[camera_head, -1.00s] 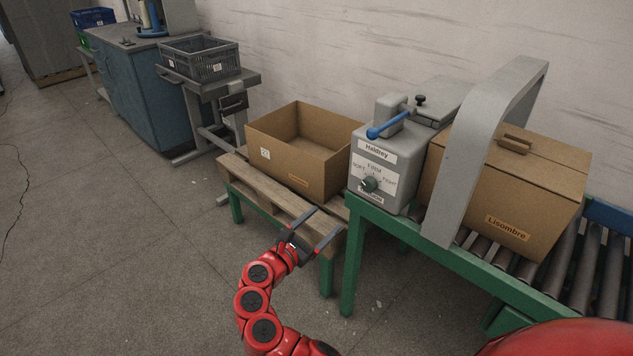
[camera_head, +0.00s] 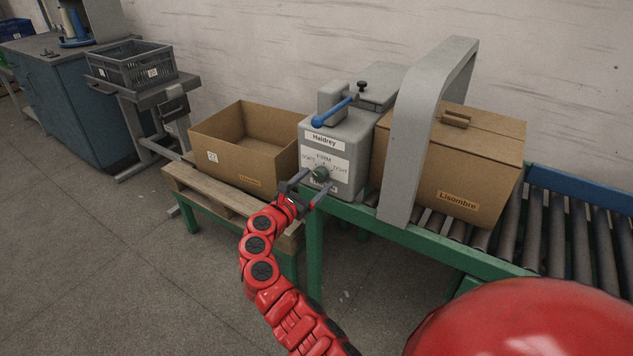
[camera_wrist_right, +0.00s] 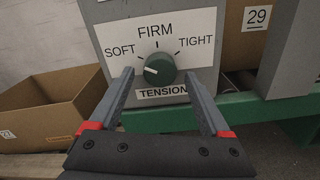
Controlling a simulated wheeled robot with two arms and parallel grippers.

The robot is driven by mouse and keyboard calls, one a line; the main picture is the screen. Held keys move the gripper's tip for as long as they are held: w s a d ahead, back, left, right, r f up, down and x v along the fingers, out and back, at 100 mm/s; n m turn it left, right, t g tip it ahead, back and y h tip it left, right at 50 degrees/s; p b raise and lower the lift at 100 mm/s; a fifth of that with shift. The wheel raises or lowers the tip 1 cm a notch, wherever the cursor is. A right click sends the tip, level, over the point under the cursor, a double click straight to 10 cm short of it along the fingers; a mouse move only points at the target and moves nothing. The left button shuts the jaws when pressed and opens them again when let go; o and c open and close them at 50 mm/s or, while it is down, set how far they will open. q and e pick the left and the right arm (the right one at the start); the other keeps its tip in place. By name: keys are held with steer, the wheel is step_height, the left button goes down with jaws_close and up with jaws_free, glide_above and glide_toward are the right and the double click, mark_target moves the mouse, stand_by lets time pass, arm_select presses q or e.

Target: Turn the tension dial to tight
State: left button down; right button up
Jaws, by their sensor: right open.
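The tension dial is a dark green round knob (camera_wrist_right: 160,68) on the white label of the grey machine (camera_head: 335,150). Its white mark points left, toward the SOFT side; FIRM is above and TIGHT is at the upper right. In the head view the dial (camera_head: 321,174) is partly behind my right gripper (camera_head: 318,180). My right gripper (camera_wrist_right: 159,76) is open, with one fingertip on each side of the dial in the wrist view. Gaps show between fingers and knob, and I see no contact. My left gripper is not in view.
An open cardboard box (camera_head: 228,160) stands on a wooden pallet (camera_head: 205,190) left of the machine. A closed Lisombre box (camera_head: 448,170) sits on the roller conveyor (camera_head: 545,225) beyond a grey arch (camera_head: 410,140). A blue-handled lever (camera_head: 333,112) sits atop the machine.

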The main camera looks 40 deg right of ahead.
steer(key=shift+w+d, duration=0.25)
steer(key=shift+d, duration=0.4)
jaws_close()
